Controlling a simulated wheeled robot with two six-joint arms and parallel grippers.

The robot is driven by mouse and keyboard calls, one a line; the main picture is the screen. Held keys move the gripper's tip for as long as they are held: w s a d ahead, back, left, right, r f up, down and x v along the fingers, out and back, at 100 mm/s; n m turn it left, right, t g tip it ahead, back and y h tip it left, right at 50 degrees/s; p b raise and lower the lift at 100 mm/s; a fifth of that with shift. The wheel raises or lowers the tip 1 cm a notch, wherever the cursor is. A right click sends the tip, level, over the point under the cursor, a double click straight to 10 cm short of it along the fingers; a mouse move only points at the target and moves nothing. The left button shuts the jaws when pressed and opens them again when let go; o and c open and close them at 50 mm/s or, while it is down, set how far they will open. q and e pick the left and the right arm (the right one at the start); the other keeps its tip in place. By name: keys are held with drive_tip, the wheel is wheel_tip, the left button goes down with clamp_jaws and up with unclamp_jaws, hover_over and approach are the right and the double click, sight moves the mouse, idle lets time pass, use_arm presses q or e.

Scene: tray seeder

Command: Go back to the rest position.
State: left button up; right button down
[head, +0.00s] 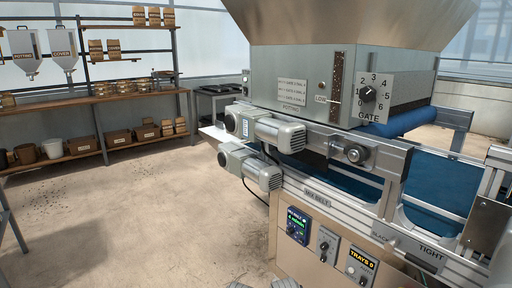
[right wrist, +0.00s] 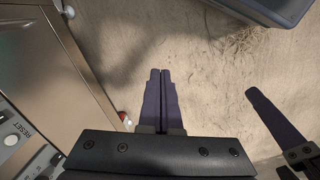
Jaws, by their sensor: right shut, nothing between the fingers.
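My right gripper (right wrist: 161,72) shows in the right wrist view with its two dark fingers pressed together and nothing between them. It hangs over bare floor, to the right of the machine's front panel (right wrist: 60,70). Another dark finger (right wrist: 265,105) on a gripper mount enters at the right edge of that view, apart from my right gripper. It looks like my left gripper, and whether it is open or shut does not show. In the head view neither gripper shows clearly.
The tray seeder (head: 310,80) fills the right of the head view, with a blue belt (head: 440,180), motors (head: 280,133) and a gate dial (head: 368,94). Shelves (head: 100,97) with pots and boxes stand at the back left. The floor (head: 120,220) between is clear.

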wheel_tip(320, 180, up, 35)
drive_tip(key=s+a+p, duration=0.1)
drive_tip(key=a+p, duration=0.1)
drive_tip(key=p, duration=3.3)
drive_tip(key=shift+s+a+r+n, duration=0.15)
drive_tip(key=shift+s+n, duration=0.15)
drive_tip(key=shift+n, duration=0.1)
